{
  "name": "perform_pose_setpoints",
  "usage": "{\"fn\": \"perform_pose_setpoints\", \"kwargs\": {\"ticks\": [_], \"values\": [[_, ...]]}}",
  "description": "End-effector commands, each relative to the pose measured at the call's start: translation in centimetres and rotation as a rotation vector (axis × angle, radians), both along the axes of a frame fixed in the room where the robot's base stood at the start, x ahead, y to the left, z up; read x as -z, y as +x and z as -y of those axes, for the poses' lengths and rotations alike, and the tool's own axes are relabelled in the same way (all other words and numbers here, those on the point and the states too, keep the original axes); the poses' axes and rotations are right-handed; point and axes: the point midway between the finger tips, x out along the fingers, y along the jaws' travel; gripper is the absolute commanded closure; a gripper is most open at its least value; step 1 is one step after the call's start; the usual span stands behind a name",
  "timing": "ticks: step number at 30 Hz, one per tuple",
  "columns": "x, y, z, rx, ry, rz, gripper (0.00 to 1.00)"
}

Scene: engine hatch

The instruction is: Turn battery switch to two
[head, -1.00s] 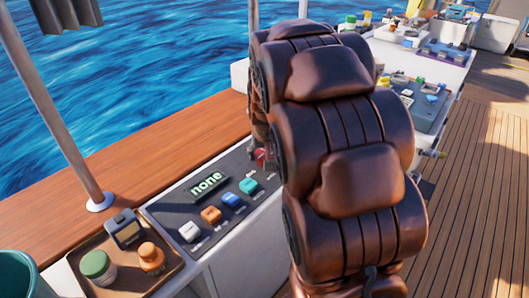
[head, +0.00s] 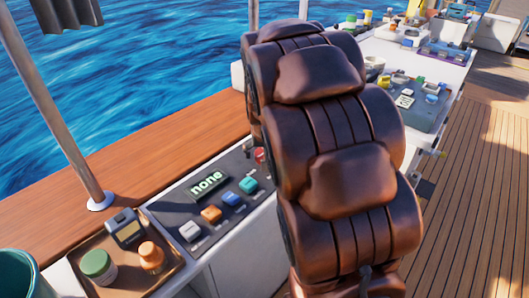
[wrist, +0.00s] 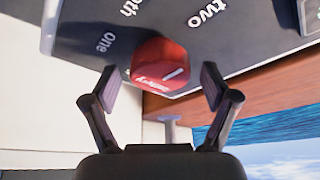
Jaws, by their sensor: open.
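The red battery switch knob (wrist: 160,64) shows in the wrist view on a dark panel (wrist: 262,32). White words "one" and "two" and a cut-off "...oth" stand around it. The knob has a white line on its face, on the right side in this view. My gripper (wrist: 157,84) is open, with one finger to each side of the knob's lower part in the picture; I cannot tell whether either touches it. In the head view a small red part of the knob (head: 260,155) shows beside my arm, which hides the gripper.
A display (head: 207,184) on the panel reads "none". White, orange, blue and teal switches (head: 211,214) line the panel. A tray (head: 171,277) holds two jars and a meter. A pole (head: 62,125) stands at left. Open deck (head: 470,220) lies at right.

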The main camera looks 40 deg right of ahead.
Motion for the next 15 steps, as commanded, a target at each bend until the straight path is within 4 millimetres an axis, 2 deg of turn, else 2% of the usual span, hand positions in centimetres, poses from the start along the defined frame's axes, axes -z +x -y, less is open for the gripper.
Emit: {"fn": "perform_pose_setpoints", "kwargs": {"ticks": [8, 11, 15], "values": [[-0.1, 0.0, 0.0, -0.001, 0.0, 0.0, 0.14], [-0.7, -0.2, -0.1, -0.001, -0.001, 0.001, 0.14], [-2.4, -0.7, -0.5, 0.0, -0.002, 0.005, 0.14]]}}
